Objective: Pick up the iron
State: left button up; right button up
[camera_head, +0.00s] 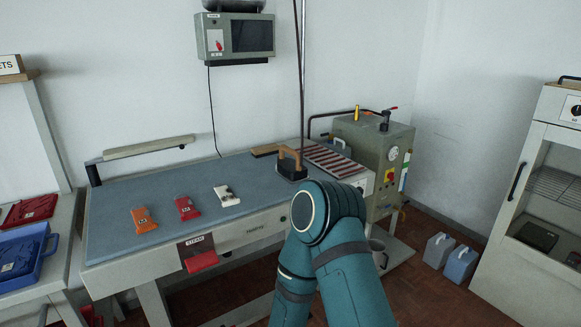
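The iron (291,171) stands on the blue-grey padded top of the ironing table (130,197), near its right end. It has a dark body and a tan handle, and a dark cord seems to run up from it. The handle appears free, with nothing around it. A folded teal arm of mine rises from the bottom of the view, in front of the table's right front edge and below the iron. Neither of my grippers shows in this view.
Orange (144,220), red (187,208) and white (226,196) folded pieces lie left of the iron. A striped rack (334,160) and a grey boiler unit (374,150) stand to its right. A blue tray (45,262) sits far left; a glass-fronted cabinet (537,150) stands far right.

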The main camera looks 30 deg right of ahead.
aim_at(289, 169)
jog(key=i+l, duration=0.1)
jog(key=l, duration=0.3)
jog(key=i+l+z, duration=0.1)
jog(key=l, duration=0.3)
jog(key=i+l, duration=0.15)
jog(key=l, duration=0.25)
jog(key=i+l+z, duration=0.1)
jog(key=l, duration=0.3)
jog(key=i+l, duration=0.15)
jog(key=l, duration=0.25)
jog(key=i+l+z, duration=0.1)
jog(key=l, duration=0.3)
jog(key=i+l, duration=0.2)
jog(key=l, duration=0.15)
